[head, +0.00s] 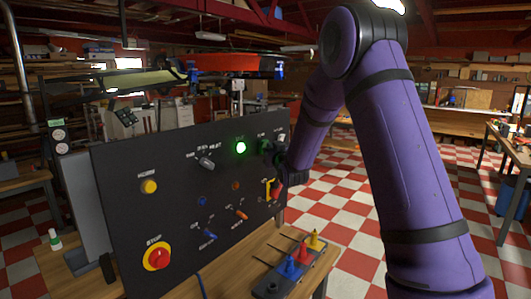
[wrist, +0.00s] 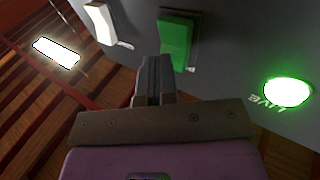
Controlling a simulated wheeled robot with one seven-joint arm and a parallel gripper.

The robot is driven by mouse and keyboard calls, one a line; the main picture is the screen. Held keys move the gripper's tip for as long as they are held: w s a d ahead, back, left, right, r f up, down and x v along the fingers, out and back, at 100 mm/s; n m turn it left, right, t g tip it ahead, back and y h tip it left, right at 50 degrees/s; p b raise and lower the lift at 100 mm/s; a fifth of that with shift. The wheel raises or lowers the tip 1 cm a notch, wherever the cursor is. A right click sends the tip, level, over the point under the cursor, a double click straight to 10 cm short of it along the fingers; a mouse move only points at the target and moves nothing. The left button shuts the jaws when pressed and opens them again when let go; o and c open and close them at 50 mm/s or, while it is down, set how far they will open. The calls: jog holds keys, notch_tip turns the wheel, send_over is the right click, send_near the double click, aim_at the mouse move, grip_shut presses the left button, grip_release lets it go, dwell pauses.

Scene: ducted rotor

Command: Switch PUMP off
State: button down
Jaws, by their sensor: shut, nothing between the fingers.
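A black control panel (head: 120,190) stands upright on a wooden bench in the head view. A green rocker switch (wrist: 175,44) is close to my gripper in the wrist view, and it shows small at the panel's upper right in the head view (head: 263,146). A white switch (wrist: 100,22) sits to its left in the wrist view. I cannot read a PUMP label on either switch. My gripper (wrist: 153,62) is shut and empty, its tips just beside the green rocker's lower left. I cannot tell whether they touch. My gripper partly hides the panel's right side in the head view.
A lit green lamp (wrist: 288,91) marked LIVE is right of the green rocker. The panel also has a selector knob (head: 206,163), a yellow button (head: 149,186), a red STOP button (head: 157,257) and a blue lever (head: 209,234). Coloured cones (head: 290,267) stand in front.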

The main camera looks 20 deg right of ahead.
jog(key=shift+s+d+r, duration=0.35)
jog(key=shift+s, duration=0.35)
jog(key=shift+s+d+r, duration=0.35)
jog(key=shift+s, duration=0.3)
jog(key=shift+s+d+r, duration=0.35)
jog(key=shift+s, duration=0.35)
jog(key=shift+r, duration=0.1)
jog(key=s+a+r+g, duration=0.3)
jog(key=s+r, duration=0.2)
jog(key=s, duration=0.2)
jog(key=s+a+g, duration=0.3)
jog(key=s, duration=0.9)
jog(key=s+a+g+y, duration=0.1)
jog(key=s+a+g, duration=0.2)
jog(key=s, duration=1)
jog(key=s+a+g, duration=0.3)
jog(key=s+g, duration=0.2)
jog(key=s, duration=0.7)
jog(key=shift+s+f+n+y, duration=0.25)
jog(key=shift+f+n+y, duration=0.15)
jog(key=shift+f, duration=0.05)
jog(key=shift+a, duration=0.15)
